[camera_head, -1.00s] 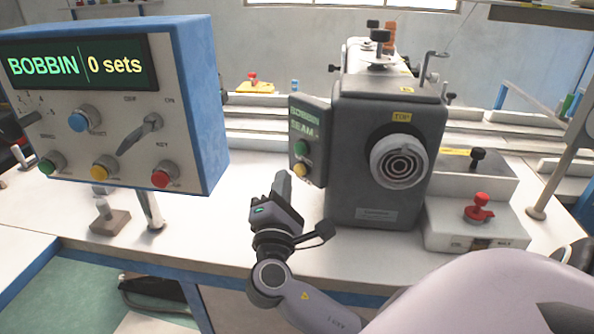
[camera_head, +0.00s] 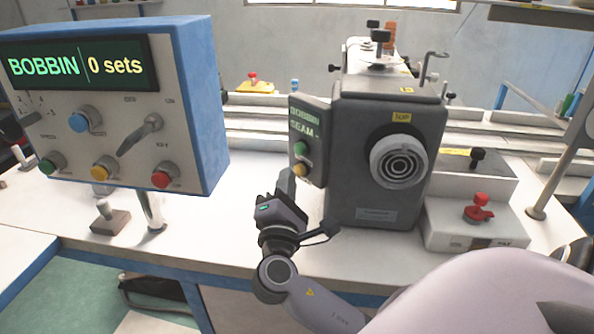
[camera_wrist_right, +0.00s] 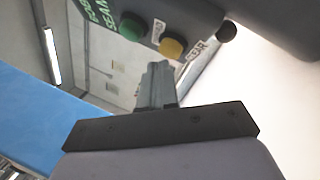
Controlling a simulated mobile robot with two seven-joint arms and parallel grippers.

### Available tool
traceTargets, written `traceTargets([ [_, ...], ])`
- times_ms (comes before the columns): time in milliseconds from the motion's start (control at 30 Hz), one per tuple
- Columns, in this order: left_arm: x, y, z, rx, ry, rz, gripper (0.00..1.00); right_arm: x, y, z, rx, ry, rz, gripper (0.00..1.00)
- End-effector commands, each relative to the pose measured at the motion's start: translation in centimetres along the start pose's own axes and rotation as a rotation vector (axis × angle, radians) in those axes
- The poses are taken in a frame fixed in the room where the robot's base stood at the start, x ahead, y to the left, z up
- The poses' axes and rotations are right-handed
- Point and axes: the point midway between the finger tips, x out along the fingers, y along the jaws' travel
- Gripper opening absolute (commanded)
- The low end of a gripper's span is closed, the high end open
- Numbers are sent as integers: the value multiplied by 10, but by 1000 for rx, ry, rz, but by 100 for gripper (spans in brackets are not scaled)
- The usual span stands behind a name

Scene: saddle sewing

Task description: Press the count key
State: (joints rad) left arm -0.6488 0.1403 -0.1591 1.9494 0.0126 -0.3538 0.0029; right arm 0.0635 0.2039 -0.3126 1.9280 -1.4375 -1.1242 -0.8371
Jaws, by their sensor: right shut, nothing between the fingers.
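A small panel (camera_head: 309,128) on the left side of the grey sewing machine head shows green text, BOBBIN over SEAM. Below the text are a green button (camera_head: 301,149) and a yellow button (camera_head: 300,169). No label reading "count" is legible. My right gripper (camera_head: 286,176) is shut and empty, with its fingertips just left of and slightly below the yellow button. In the right wrist view the fingertips (camera_wrist_right: 158,70) point toward the green button (camera_wrist_right: 131,27) and yellow button (camera_wrist_right: 171,47), apparently short of both. My left gripper is out of view.
A blue-sided control box (camera_head: 205,110) at left shows BOBBIN, 0 sets, with a key switch and several coloured knobs. The machine's round dial (camera_head: 400,162) faces front. A red knob (camera_head: 480,207) sits on a block at right. The white table (camera_head: 200,235) is mostly clear before the panel.

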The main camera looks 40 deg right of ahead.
Motion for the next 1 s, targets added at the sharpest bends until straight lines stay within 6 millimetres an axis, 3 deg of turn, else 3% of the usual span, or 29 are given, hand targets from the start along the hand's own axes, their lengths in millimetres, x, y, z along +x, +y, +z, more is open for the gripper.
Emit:
traceTargets([
  [1000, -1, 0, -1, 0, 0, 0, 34, 6, -4, 5, 0, -2, -1, 0],
])
